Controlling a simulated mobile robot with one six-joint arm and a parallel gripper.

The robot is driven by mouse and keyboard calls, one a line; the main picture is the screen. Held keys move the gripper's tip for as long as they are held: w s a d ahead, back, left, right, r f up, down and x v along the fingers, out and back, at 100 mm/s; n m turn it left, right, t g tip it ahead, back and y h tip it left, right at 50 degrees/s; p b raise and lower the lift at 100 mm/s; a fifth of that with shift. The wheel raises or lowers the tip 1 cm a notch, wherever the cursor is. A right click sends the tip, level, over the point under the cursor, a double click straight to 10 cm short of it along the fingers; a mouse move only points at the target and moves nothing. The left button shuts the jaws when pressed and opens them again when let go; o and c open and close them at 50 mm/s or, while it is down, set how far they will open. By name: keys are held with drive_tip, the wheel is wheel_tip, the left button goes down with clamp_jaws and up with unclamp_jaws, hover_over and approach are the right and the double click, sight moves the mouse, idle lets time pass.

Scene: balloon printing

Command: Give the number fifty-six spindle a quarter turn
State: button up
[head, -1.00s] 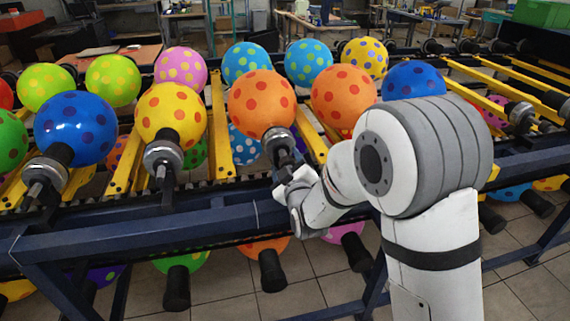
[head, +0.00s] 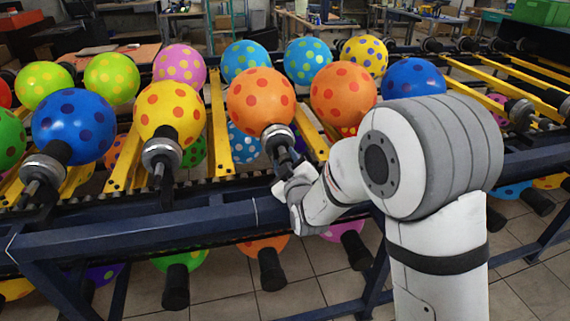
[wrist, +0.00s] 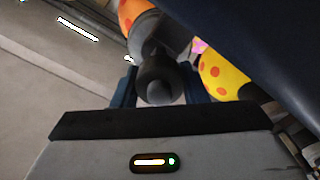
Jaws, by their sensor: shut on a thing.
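An orange balloon with red dots (head: 261,97) sits on a spindle with a grey metal collar (head: 277,136) in the front row. My gripper (head: 287,168) is at the near end of this spindle. In the wrist view, the blue fingers of my gripper (wrist: 160,90) stand on both sides of the dark round spindle end (wrist: 156,78) and are shut on it. The orange balloon (wrist: 128,12) shows partly behind the collar. No number is readable on any spindle, so I cannot tell by label which one is fifty-six.
Spindles with a yellow dotted balloon (head: 170,110) and a blue dotted balloon (head: 74,126) stand to the left. Another orange balloon (head: 343,94) is close on the right. A dark blue rail (head: 150,232) runs in front, below my gripper. More balloons hang underneath.

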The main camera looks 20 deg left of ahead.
drive_tip(key=m+b, duration=0.1)
drive_tip(key=b, duration=0.1)
drive_tip(key=m+b, duration=0.1)
drive_tip(key=b, duration=0.1)
drive_tip(key=shift+f+m, duration=0.25)
drive_tip(key=shift+m, duration=0.05)
drive_tip(key=m+b, duration=0.2)
drive_tip(key=b, duration=0.1)
drive_tip(key=shift+r+m, duration=0.2)
drive_tip(key=shift+m, duration=0.1)
drive_tip(key=shift+r, duration=0.1)
drive_tip(key=o, duration=1)
drive_tip(key=v, duration=0.7)
drive_tip(key=shift+s+d, duration=0.3)
